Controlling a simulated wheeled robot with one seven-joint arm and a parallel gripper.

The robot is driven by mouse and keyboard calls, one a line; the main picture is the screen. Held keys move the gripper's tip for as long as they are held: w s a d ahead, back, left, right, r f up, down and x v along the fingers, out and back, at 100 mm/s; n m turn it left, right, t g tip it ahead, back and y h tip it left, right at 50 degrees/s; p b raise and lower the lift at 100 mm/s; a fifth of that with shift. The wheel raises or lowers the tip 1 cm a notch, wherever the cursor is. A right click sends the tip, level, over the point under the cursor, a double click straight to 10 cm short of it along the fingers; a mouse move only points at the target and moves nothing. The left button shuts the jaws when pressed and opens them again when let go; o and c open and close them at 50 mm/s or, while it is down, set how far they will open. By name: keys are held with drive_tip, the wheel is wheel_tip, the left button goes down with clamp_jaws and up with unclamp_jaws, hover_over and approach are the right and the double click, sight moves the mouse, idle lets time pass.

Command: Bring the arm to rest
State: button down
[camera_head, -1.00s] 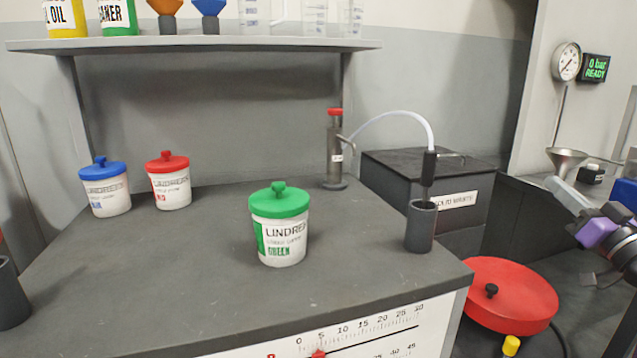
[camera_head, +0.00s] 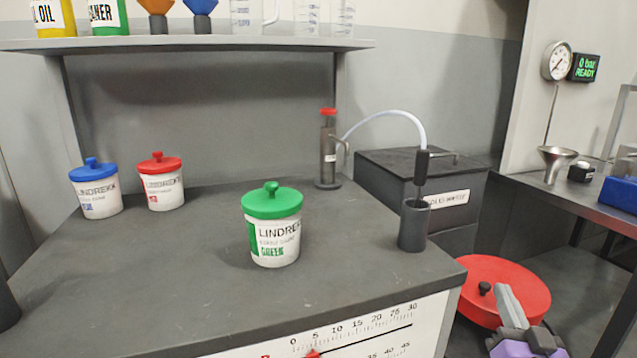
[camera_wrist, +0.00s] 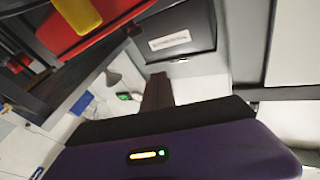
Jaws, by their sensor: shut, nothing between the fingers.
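My gripper (camera_head: 510,303), with grey fingers and a purple body, is at the lower right of the head view. Its fingers are together and hold nothing. It is in front of the red round lid (camera_head: 508,283) and hides part of it; I cannot tell whether they touch. In the wrist view the purple body fills the bottom, and the dark fingers (camera_wrist: 157,93) point up toward a dark box with a white label (camera_wrist: 180,60).
The grey bench holds a green-lidded jar (camera_head: 272,230), a red-lidded jar (camera_head: 162,185), a blue-lidded jar (camera_head: 97,192), a dark cup (camera_head: 413,228) and a dispenser (camera_head: 328,155). A labelled dark box (camera_head: 420,180) stands behind. A funnel (camera_head: 556,160) is on the right table.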

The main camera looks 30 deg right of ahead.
drive_tip(key=s+a+f+n+y, duration=0.35)
drive_tip(key=s+a, duration=0.35)
drive_tip(key=a, duration=0.5)
drive_tip(key=s+a+f+n+y, duration=0.3)
drive_tip(key=s+a+f+y, duration=0.25)
drive_tip(key=a, duration=0.65)
drive_tip(key=s+a+f+n+y, duration=0.35)
drive_tip(key=s+a, duration=0.35)
drive_tip(key=a, duration=0.5)
wheel_tip(320, 180, up, 24)
drive_tip(key=p, duration=2.3)
drive_tip(key=shift+w+d+f+g+y, duration=0.15)
drive_tip(key=shift+d+g+y, duration=0.15)
drive_tip(key=shift+g+y, duration=0.1)
